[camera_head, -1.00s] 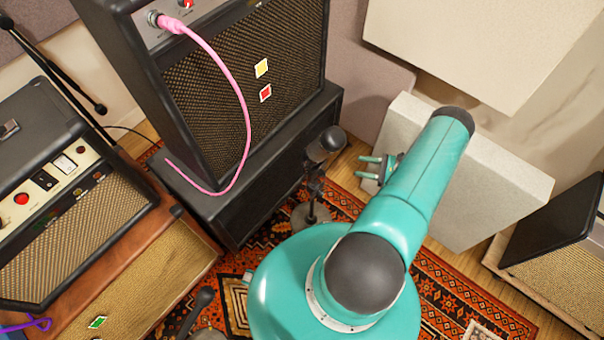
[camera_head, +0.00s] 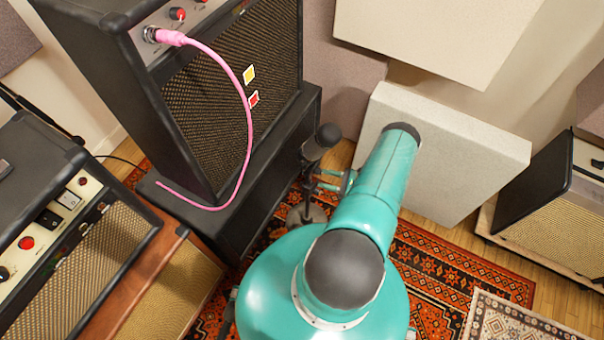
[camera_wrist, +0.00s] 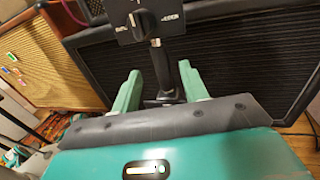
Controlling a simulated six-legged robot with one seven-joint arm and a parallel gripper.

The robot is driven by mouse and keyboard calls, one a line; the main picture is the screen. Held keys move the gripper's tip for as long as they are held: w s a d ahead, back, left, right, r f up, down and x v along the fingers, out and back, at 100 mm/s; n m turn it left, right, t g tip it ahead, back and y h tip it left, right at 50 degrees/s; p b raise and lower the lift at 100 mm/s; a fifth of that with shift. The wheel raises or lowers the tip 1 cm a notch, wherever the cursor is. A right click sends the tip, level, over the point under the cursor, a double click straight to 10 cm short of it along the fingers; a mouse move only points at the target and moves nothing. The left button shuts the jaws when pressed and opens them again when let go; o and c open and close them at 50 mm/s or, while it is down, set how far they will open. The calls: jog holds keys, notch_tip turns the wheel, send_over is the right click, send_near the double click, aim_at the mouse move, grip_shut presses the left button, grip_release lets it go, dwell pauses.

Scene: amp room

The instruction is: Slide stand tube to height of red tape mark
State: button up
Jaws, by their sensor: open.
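A microphone (camera_head: 321,142) sits on a short dark stand with a round base (camera_head: 305,212), in front of the tall black amp. My gripper (camera_head: 325,181) is open beside the stand, below the microphone. In the wrist view the dark stand tube (camera_wrist: 157,65) runs between the two green fingers of my gripper (camera_wrist: 160,76), with gaps on both sides. A black block with white markings (camera_wrist: 148,22) is on the tube above the fingers. A red tape mark (camera_head: 254,99) is on the amp's grille, below a yellow mark (camera_head: 249,75).
The tall amp (camera_head: 240,130) stands on a black cabinet (camera_head: 265,165) behind the stand. A pink cable (camera_head: 243,120) hangs from its panel. Another amp (camera_head: 75,240) is at left. A pale panel (camera_head: 450,160) leans at right. Patterned rug (camera_head: 440,270) shows at right.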

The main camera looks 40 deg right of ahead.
jog(key=x, duration=0.9)
jog(key=shift+r, duration=0.1)
grip_shut()
